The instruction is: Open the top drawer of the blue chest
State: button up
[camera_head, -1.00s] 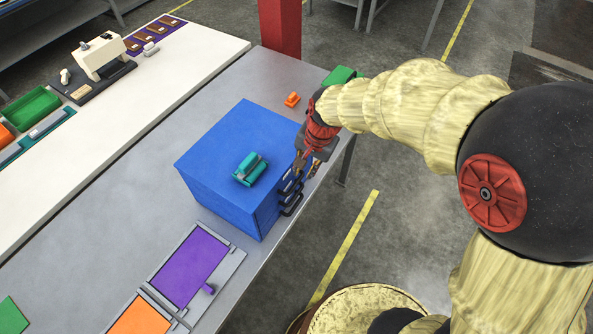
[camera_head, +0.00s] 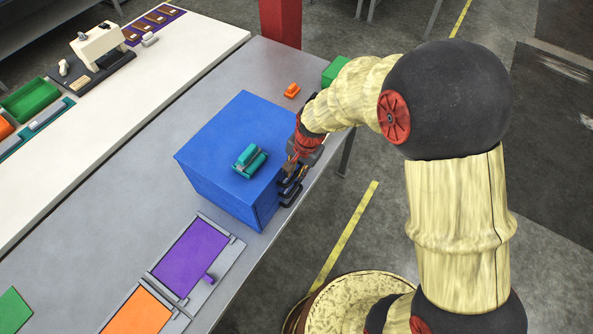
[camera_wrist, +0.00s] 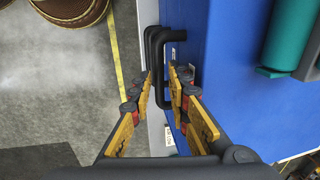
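The blue chest (camera_head: 226,128) stands on the grey table, with its black drawer handles stacked on the face towards my arm. My gripper (camera_head: 291,174) is at that face, pointing down by the upper handles, and partly hides them. In the wrist view, my gripper (camera_wrist: 165,73) is open. Its fingers lie on either side of the top black handle (camera_wrist: 159,60), the right one on the chest side of the bar. I cannot tell whether either finger touches it. The blue chest also fills the right of the wrist view (camera_wrist: 235,100). No drawer looks pulled out.
A teal object (camera_head: 249,160) lies on the chest top. A small orange object (camera_head: 292,90) and a green block (camera_head: 335,70) are behind the chest. A panel with a purple area (camera_head: 190,256) lies in front.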

jog(key=shift+c, duration=0.3)
jog(key=c, duration=0.4)
grip_shut()
